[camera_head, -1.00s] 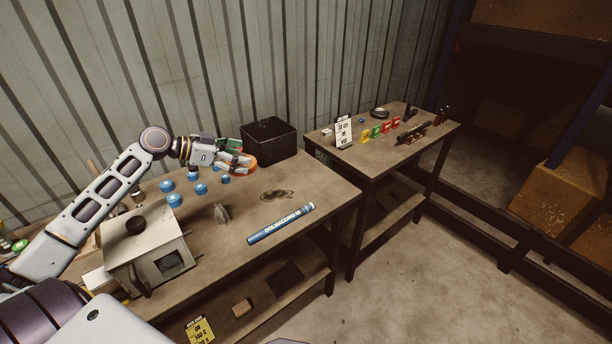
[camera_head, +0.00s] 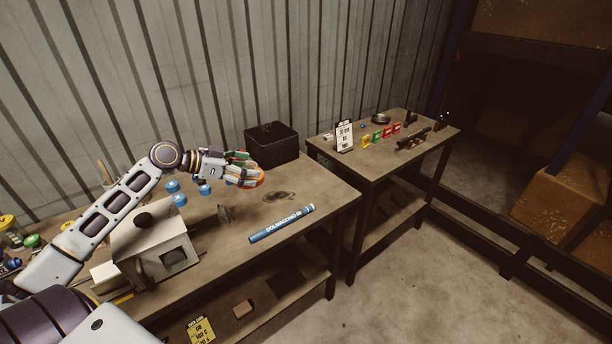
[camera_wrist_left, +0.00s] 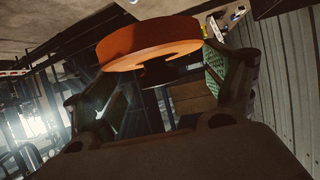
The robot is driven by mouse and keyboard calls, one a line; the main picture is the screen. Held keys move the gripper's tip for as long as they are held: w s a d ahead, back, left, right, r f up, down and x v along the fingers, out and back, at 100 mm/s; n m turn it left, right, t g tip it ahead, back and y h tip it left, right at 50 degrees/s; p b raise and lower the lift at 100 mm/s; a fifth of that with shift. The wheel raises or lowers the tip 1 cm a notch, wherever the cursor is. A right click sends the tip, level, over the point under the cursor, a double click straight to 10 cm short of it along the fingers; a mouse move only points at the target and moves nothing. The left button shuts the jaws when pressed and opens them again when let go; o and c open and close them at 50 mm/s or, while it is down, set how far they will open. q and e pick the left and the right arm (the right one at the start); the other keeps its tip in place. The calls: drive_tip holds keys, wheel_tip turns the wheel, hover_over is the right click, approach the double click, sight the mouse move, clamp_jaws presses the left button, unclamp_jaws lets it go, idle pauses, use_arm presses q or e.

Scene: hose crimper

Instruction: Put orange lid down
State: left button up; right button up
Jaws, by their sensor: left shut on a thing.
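The orange lid (camera_wrist_left: 148,40) is a round disc between the fingers of my left gripper (camera_wrist_left: 160,80) in the left wrist view. In the head view my left gripper (camera_head: 246,172) is shut on the orange lid (camera_head: 258,182), of which only part of the edge shows. The gripper and lid are over the near workbench (camera_head: 318,194), in front of the black bin. I cannot tell the gap between the lid and the bench top. My right gripper is not in view.
A black bin (camera_head: 277,146) stands at the bench's back. Blue caps (camera_head: 179,199) and a grey metal piece (camera_head: 226,215) are left of the gripper. A blue tube (camera_head: 282,224) lies near the front edge. A crimper box (camera_head: 150,245) stands at left. A second table (camera_head: 376,160) is at right.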

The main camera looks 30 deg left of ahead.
use_arm(q)
drive_tip(key=s+d+f+n+t+y, duration=0.1)
drive_tip(key=s+d+f+n+y, duration=0.1)
drive_tip(key=d+f, duration=0.8)
drive_tip(key=s+d+f+n+t+y, duration=0.1)
drive_tip(key=s+d+f+n+y, duration=0.2)
drive_tip(key=d+f, duration=0.8)
drive_tip(key=d+n+y, duration=0.2)
drive_tip(key=shift+s+d+t+y, duration=0.2)
drive_tip(key=shift+t+y, duration=0.1)
drive_tip(key=shift+y, duration=0.1)
idle(0.7)
idle(0.8)
